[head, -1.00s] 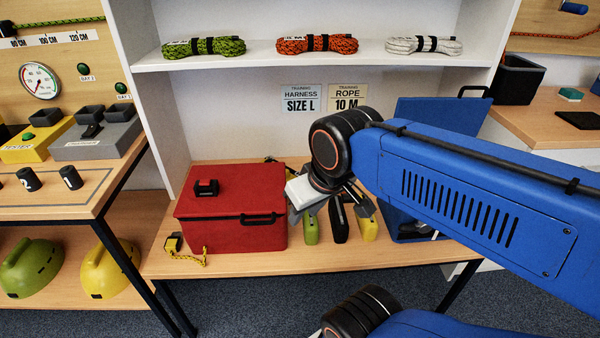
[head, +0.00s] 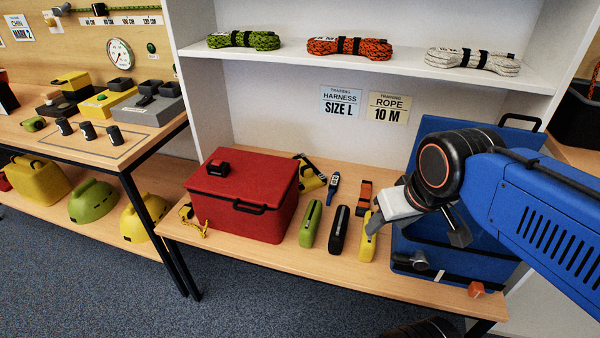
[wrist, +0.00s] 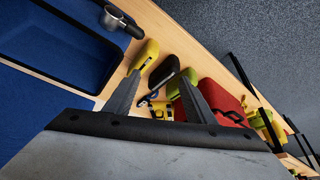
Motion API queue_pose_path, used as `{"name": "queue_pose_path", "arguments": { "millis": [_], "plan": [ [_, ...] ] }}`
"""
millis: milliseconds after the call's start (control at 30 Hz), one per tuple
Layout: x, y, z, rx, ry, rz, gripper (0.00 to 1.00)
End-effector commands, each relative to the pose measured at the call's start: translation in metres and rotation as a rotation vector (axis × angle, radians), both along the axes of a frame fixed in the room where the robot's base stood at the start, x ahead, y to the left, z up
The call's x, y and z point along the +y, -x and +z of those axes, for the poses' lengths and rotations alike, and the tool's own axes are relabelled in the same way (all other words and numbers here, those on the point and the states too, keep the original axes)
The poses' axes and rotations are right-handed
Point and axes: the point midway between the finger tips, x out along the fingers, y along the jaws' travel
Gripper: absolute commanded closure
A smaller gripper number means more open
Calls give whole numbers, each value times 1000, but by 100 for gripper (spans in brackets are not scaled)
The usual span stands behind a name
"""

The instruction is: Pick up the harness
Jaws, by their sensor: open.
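What looks like the harness, a yellow-and-black strap bundle (head: 312,178), lies on the bench against the right rear side of the red box (head: 240,192), which hides part of it. In the wrist view yellow-and-black webbing (wrist: 160,109) shows beyond my fingers, partly cut off by the gripper body. My gripper (head: 418,232) is open and empty. It hangs above the bench by the yellow pouch (head: 369,236), to the right of the bundle and apart from it. A sign (head: 340,103) on the back panel reads "Training harness size L".
Green (head: 311,224) and black (head: 339,220) pouches stand in front of the bundle. A blue-and-black device (head: 332,186) and an orange strap (head: 364,197) lie near it. An open blue case (head: 440,259) is at right. A shelf (head: 360,68) with rope coils runs above.

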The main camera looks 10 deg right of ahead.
Motion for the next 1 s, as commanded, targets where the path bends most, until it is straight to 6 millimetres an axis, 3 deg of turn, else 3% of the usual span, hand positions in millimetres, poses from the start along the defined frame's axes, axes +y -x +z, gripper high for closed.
{"name": "queue_pose_path", "arguments": {
  "millis": [467, 667, 1000],
  "plan": [
    [1, -7, 2, 0, -2, 6, 47],
    [7, -50, 15, -6, -9, 44, 47],
    [20, -158, 28, -33, -22, 125, 47]
  ]
}}
